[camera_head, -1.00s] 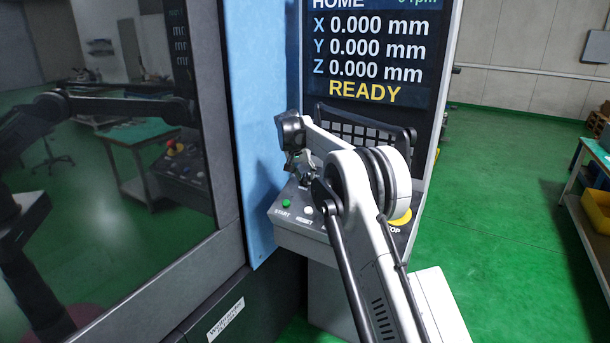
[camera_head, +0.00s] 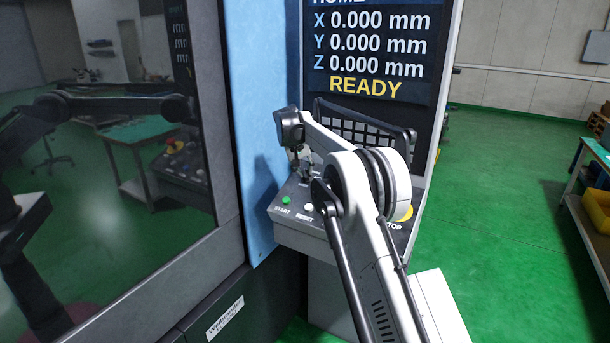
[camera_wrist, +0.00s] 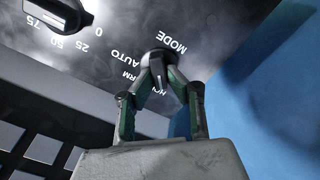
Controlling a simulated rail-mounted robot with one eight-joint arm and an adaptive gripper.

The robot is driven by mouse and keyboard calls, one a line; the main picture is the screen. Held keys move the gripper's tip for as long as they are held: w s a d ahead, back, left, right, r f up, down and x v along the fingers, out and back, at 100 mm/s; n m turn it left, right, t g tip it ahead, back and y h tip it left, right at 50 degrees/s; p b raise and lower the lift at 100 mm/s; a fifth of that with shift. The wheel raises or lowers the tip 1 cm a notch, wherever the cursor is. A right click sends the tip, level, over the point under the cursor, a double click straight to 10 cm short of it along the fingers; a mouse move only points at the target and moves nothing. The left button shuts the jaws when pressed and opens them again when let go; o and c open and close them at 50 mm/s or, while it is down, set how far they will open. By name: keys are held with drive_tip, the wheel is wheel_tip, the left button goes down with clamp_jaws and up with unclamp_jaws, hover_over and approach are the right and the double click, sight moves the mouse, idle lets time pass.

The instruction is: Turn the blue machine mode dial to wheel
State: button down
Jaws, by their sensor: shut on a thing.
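The mode dial (camera_wrist: 157,55) is a small dark knob in the wrist view, on the grey panel under the word MODE. My gripper (camera_wrist: 160,72) is shut on it, with one greenish finger on each side. AUTO is legible beside the dial; two further labels are partly covered by the fingers, and I cannot read WHEEL. The exact dial setting is unclear. In the head view my gripper (camera_head: 302,172) is at the back left of the control panel (camera_head: 300,228), and the dial is hidden by it.
A second dial (camera_wrist: 62,10) marked 0, 25, 50 and 75 is nearby. The green START button (camera_head: 286,200), white RESET button (camera_head: 309,207) and yellow stop surround (camera_head: 407,213) are on the same panel. A keyboard (camera_head: 360,130) and blue wall (camera_head: 262,130) are close to my gripper.

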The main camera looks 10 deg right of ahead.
drive_tip(key=n+b, duration=0.1)
drive_tip(key=n, duration=0.4)
drive_tip(key=shift+a+f, duration=0.1)
drive_tip(key=shift+a, duration=0.05)
drive_tip(key=shift+n, duration=0.3)
idle(0.3)
drive_tip(key=c, duration=1.7)
unclamp_jaws()
drive_tip(key=v, duration=1.2)
drive_tip(key=shift+a, duration=0.1)
